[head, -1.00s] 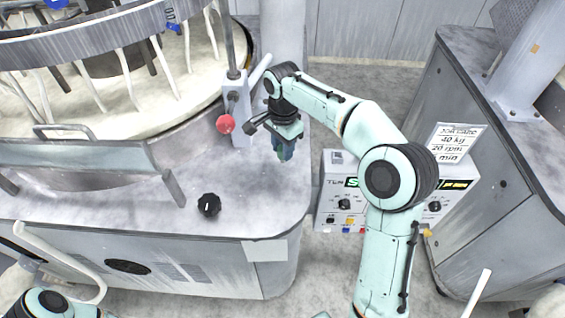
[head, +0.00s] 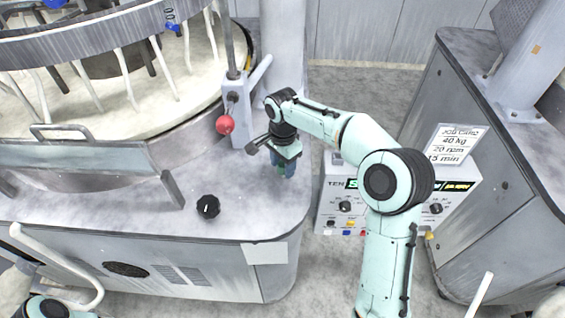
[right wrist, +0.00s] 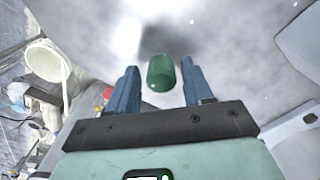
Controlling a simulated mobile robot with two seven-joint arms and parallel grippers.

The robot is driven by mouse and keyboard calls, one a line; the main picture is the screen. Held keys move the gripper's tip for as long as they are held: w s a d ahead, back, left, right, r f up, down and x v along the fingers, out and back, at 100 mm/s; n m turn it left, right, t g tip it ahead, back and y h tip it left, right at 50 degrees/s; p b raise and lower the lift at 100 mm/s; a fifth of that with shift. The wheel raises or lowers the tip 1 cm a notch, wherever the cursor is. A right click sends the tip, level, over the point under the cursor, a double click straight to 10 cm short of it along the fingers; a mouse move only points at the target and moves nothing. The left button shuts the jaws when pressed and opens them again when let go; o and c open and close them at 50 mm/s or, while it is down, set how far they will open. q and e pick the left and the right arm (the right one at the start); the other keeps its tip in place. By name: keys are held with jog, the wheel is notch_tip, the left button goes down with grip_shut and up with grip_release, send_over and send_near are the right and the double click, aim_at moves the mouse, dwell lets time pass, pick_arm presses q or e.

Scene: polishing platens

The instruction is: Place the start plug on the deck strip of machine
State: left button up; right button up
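The start plug, a small green cylinder (right wrist: 161,73), shows between the two blue fingers of my right gripper (right wrist: 161,82) in the right wrist view, with a narrow gap on each side. In the head view my right gripper (head: 283,170) points down at the right end of the machine's grey deck strip (head: 245,205), and a bit of green shows between its fingers. The gripper looks open around the plug. Whether the plug's base touches the deck is hard to tell. My left gripper is out of view.
A black knob (head: 208,206) stands on the deck to the left. A red ball handle (head: 225,125) on a grey post is behind. A control box (head: 335,205) and a job card (head: 455,145) are to the right.

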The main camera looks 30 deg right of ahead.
aim_at(283, 164)
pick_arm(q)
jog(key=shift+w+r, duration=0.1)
pick_arm(e)
jog(key=shift+r, duration=0.15)
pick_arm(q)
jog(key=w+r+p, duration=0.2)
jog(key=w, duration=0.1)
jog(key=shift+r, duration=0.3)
pick_arm(e)
notch_tip(283, 164, up, 12)
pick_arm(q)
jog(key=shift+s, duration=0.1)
